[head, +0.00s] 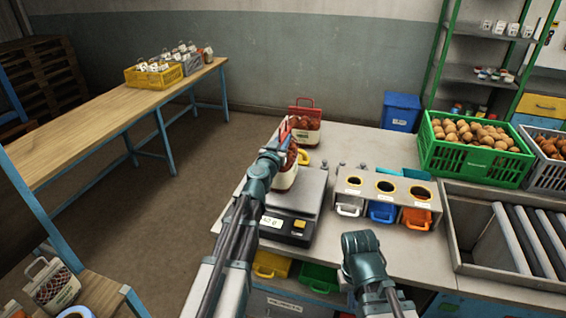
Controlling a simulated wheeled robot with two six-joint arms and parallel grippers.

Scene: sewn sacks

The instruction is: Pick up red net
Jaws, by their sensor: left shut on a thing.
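My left gripper (286,143) is over the scale, shut on a net sack (284,179) with reddish-brown contents and a pale lower band. The arm hides much of this sack, and a bit of red shows at its top by the fingers. The sack is at the scale's plate; I cannot tell whether it touches it. Another red net sack (306,133) with a red handle and pale label stands upright on the table behind it. My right gripper (362,243) is low over the table's front edge, away from the sacks; its fingers are hidden.
A green crate of round brown produce (433,160) and a roller bed (455,232) are further right. The bench at left (100,115) holds a yellow crate (138,80).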

